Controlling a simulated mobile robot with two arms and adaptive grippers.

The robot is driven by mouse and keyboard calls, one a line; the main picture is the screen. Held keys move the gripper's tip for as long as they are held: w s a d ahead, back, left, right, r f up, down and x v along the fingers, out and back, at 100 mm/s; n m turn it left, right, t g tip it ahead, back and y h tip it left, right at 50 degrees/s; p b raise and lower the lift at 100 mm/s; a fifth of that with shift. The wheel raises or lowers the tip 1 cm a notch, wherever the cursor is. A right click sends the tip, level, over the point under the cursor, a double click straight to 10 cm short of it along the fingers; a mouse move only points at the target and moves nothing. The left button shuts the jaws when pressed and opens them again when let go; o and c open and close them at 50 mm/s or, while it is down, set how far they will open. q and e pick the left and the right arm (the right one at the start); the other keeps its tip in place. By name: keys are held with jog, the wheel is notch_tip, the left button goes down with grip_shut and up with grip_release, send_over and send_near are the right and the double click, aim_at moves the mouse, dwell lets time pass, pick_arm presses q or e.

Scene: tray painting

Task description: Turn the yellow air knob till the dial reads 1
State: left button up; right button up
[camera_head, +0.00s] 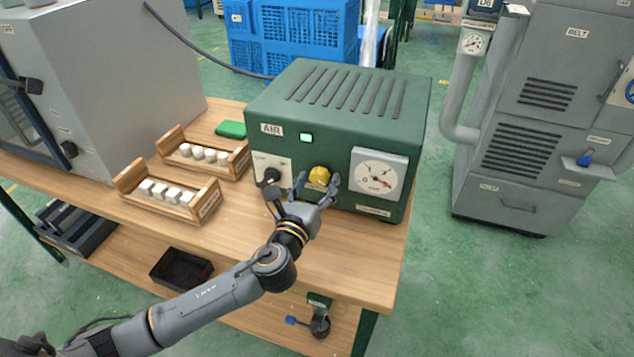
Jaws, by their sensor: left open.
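The yellow air knob (319,177) sits on the front of the green air unit (268,112), which stands on the wooden bench. The dial (377,176) is a white square gauge to the right of the knob; its numbers and needle reading are too small to tell. My left gripper (317,186) is open, with its fingers either side of the knob's lower part. I cannot tell whether the fingers touch the knob. My right gripper is not in view.
A black knob (271,175) is left of the yellow one. Two wooden racks (181,206) with white blocks and a green cloth-like item (231,129) lie on the bench (345,255). A grey cabinet (110,80) stands at left. A belt machine (520,120) stands at right.

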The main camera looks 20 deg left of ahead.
pick_arm(q)
jog(key=shift+c, duration=0.5)
jog(key=c, duration=1.1)
jog(key=shift+n, duration=0.3)
